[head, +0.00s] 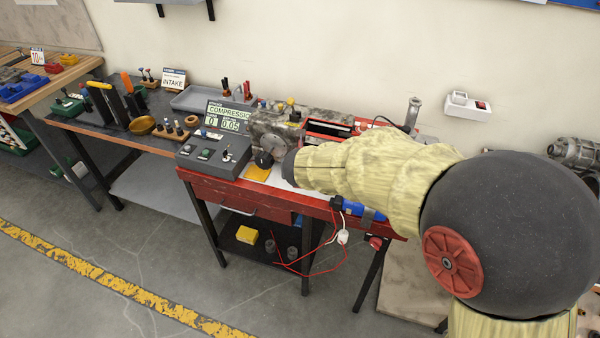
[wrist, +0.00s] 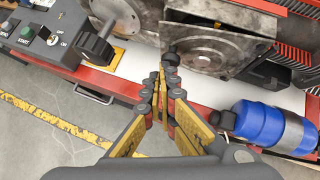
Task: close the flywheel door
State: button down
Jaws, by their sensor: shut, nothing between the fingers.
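My gripper (wrist: 168,66) is shut and empty in the wrist view, its fingertips close together. A worn grey metal plate (wrist: 222,42) with a round boss, which looks like the flywheel door, lies just beyond and to the right of the fingertips. It sits at an angle to the metal housing behind it. I cannot tell whether the fingertips touch it. A round grey disc (wrist: 118,14) shows to the upper left of the gripper, and also in the head view (head: 272,146). My arm hides the gripper and most of the plate in the head view.
A control box (head: 212,152) with switches and a black-handled lever (wrist: 95,46) stands left of the gripper. A blue cylinder (wrist: 262,124) lies at right on the red bench (head: 240,192). A white strip of bench top lies below the plate. Floor in front is clear.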

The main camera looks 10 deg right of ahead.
jog(key=shift+w, duration=0.95)
jog(key=shift+s, duration=0.1)
